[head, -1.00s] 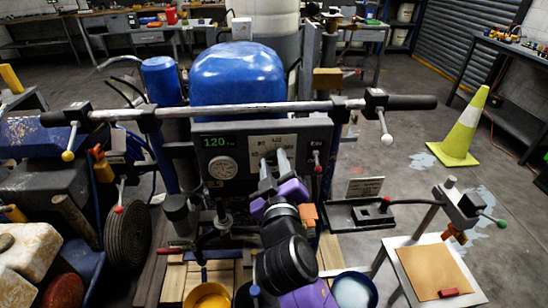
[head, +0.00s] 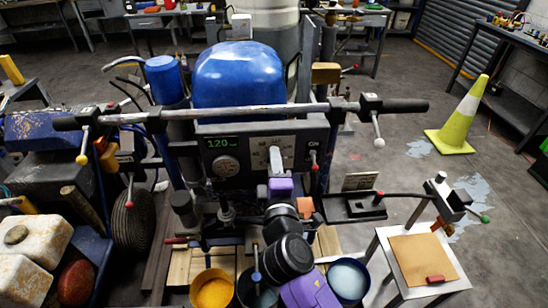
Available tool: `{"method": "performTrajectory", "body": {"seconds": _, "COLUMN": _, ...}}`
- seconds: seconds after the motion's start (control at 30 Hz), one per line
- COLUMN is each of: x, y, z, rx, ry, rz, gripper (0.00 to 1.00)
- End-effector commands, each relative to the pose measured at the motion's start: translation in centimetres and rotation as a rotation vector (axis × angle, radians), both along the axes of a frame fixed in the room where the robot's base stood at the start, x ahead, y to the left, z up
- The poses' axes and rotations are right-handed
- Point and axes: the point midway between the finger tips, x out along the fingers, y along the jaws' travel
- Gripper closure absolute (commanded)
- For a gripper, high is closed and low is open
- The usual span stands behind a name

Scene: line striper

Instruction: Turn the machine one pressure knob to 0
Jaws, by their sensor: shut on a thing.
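The line striper's grey control panel (head: 228,146) faces me below the long handlebar. Its green display (head: 220,142) reads 120, and a round gauge (head: 227,168) sits under it. A pale dial plate (head: 259,152) with markings is on the right half of the panel. My gripper (head: 274,157) is at this plate, its fingers shut on the pressure knob, which they mostly hide. The knob's pointer and exact setting cannot be made out.
A red-tipped switch (head: 313,155) is just right of the plate. The handlebar (head: 250,113) crosses above, with levers hanging down. Below are a yellow paint bucket (head: 212,292) and a blue-grey one (head: 348,280). A small table (head: 425,262) stands at right.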

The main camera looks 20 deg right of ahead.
Motion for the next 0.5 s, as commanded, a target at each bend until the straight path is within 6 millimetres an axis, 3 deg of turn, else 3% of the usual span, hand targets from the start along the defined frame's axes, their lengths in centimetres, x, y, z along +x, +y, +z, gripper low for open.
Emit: {"method": "performTrajectory", "body": {"seconds": 0.5, "x": -0.04, "y": 0.01, "z": -0.19, "rx": -0.102, "ry": 0.036, "rz": 0.0, "gripper": 1.0}}
